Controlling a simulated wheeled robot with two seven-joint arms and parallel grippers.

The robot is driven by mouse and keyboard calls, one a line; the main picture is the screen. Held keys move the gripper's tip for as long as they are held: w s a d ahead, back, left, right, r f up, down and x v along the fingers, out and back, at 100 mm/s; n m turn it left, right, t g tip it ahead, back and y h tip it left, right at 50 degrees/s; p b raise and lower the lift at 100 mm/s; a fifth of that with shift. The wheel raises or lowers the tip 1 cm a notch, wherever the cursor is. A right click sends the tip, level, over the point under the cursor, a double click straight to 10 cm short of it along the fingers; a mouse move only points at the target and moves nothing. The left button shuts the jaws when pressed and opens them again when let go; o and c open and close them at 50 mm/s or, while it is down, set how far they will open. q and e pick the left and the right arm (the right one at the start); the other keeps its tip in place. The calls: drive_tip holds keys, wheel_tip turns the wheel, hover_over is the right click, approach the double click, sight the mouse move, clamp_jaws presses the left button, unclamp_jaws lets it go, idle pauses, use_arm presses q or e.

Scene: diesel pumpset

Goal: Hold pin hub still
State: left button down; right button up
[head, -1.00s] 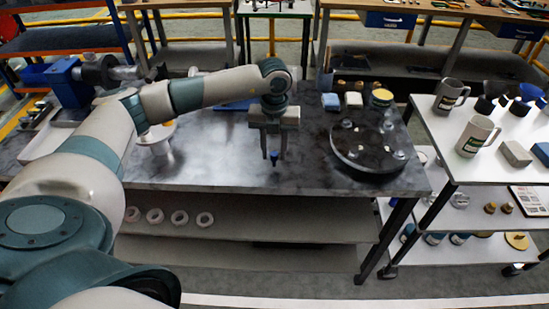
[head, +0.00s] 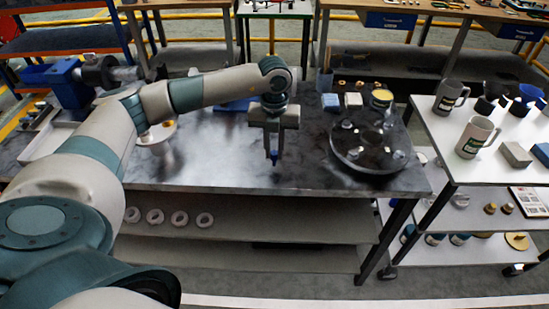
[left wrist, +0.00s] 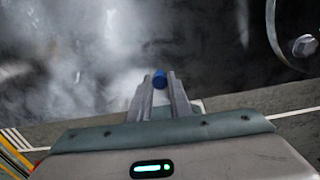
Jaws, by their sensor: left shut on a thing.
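My left gripper (head: 274,148) is over the middle of the dark work table, pointing down. Its two fingers are drawn together on a small blue piece (head: 274,157). In the left wrist view the blue piece (left wrist: 159,78) shows as a short round end between the fingertips (left wrist: 160,90). The rest of it is hidden by the fingers, and I cannot tell whether it touches the table. Which part is the pin hub is not clear. A dark round plate (head: 368,143) with several shiny knobs lies to the right of the gripper, apart from it. My right gripper is not in view.
The dark work table (head: 230,165) is clear around the gripper. Small blocks (head: 353,100) stand behind the round plate. A blue vise-like machine (head: 65,80) is at the far left. A white cart (head: 440,130) with mugs (head: 477,136) stands at the right.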

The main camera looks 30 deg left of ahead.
use_arm(q)
drive_tip(key=shift+r+p, duration=0.65)
drive_tip(key=shift+r, duration=0.8)
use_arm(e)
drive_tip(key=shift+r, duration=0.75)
use_arm(q)
drive_tip(key=s+d+r+n, duration=0.2)
drive_tip(key=s+d+n, duration=0.4)
drive_tip(key=n, duration=0.9)
drive_tip(key=s+d+r+n, duration=0.3)
drive_tip(key=s+d+n, duration=0.4)
drive_tip(key=n, duration=0.8)
drive_tip(key=d, duration=0.2)
drive_tip(key=shift+d+r, duration=0.15)
drive_tip(key=shift+d, duration=0.2)
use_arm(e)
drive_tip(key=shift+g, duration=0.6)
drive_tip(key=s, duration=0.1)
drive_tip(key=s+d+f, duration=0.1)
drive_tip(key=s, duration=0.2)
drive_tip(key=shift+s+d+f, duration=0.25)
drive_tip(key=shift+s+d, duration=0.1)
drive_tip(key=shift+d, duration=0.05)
use_arm(q)
drive_tip(key=shift+s, duration=0.1)
